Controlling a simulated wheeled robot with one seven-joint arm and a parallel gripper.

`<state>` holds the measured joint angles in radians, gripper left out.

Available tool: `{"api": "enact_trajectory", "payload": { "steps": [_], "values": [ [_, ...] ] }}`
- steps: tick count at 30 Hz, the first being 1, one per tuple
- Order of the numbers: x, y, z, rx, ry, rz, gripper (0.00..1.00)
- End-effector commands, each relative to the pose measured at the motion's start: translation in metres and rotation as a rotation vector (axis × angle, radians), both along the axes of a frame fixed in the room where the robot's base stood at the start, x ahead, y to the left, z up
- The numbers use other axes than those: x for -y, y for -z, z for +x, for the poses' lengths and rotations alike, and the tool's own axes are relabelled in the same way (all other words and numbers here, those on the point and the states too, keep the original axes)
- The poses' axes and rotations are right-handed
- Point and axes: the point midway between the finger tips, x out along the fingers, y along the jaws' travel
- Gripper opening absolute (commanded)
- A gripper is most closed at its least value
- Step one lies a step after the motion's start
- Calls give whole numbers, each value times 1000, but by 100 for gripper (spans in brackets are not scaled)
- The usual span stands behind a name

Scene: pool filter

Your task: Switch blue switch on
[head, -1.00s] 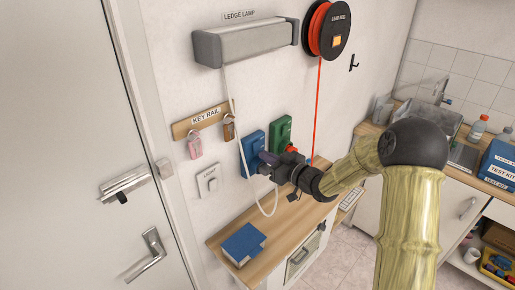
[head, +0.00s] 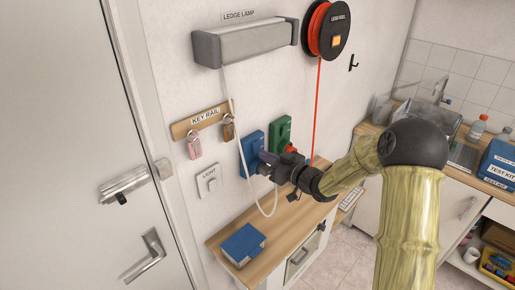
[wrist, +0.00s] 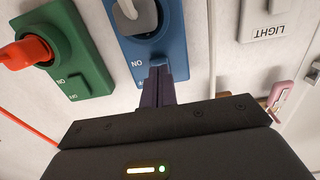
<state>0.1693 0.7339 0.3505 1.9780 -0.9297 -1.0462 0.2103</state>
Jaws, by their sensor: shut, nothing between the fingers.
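The blue switch box (head: 251,144) is on the wall, left of a green switch box (head: 280,131). In the wrist view the blue box (wrist: 170,47) appears upside down, with a white plug (wrist: 135,18) in it and an "ON" label. My gripper (head: 266,158) is shut and empty. In the wrist view its purple fingertips (wrist: 158,72) are at the "ON" end of the blue box, beside the label.
The green box (wrist: 62,52) holds a red plug (wrist: 25,52). A white cord (head: 243,160) hangs in a loop beside my gripper. A light switch (head: 208,182) and a key rail (head: 201,121) are to the left. A blue book (head: 243,244) lies on the wooden ledge below.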

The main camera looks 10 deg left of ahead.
Motion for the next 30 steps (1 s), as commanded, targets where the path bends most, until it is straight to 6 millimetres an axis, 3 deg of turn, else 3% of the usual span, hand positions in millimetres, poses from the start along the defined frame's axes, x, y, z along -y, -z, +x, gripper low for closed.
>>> {"api": "enact_trajectory", "payload": {
  "steps": [30],
  "values": [
    [-6, 1, 5, 0, 0, 0, 0]
  ]
}}
